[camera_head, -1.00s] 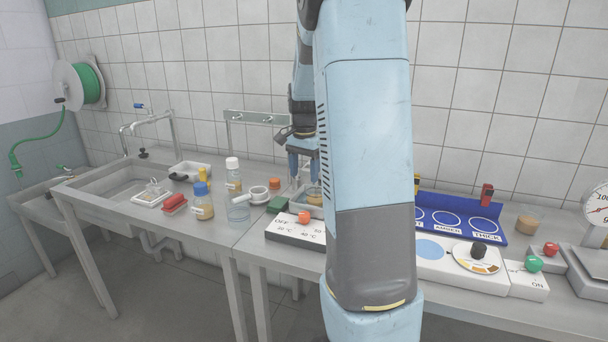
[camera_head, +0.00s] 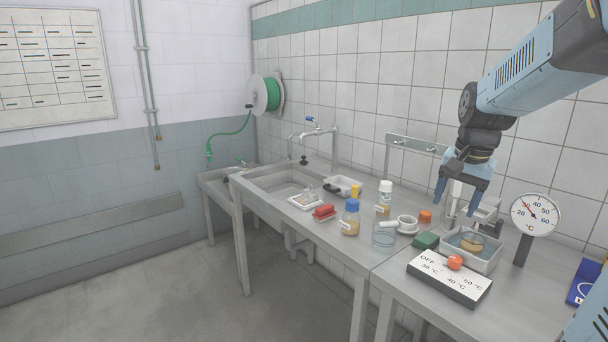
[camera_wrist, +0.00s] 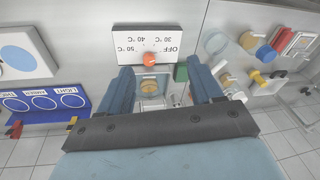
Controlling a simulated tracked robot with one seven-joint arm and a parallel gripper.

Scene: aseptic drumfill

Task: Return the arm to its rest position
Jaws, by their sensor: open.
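My gripper (camera_head: 457,200) is open and empty in the head view, its blue fingers pointing down above the back bench. It hangs above and slightly left of the grey water bath (camera_head: 484,266). A small glass dish with tan contents (camera_head: 473,242) sits in the bath. My blue arm (camera_head: 545,70) reaches in from the upper right. In the wrist view my two fingers (camera_wrist: 163,82) stand apart, with the bath and the tan dish (camera_wrist: 150,88) showing between them, farther off.
The heater control box (camera_head: 449,278) with an orange knob stands in front of the bath. A dial thermometer (camera_head: 535,215) stands right of it. A green block (camera_head: 425,240), glass beaker (camera_head: 384,233) and blue-capped bottle (camera_head: 350,218) stand left. The floor at left is clear.

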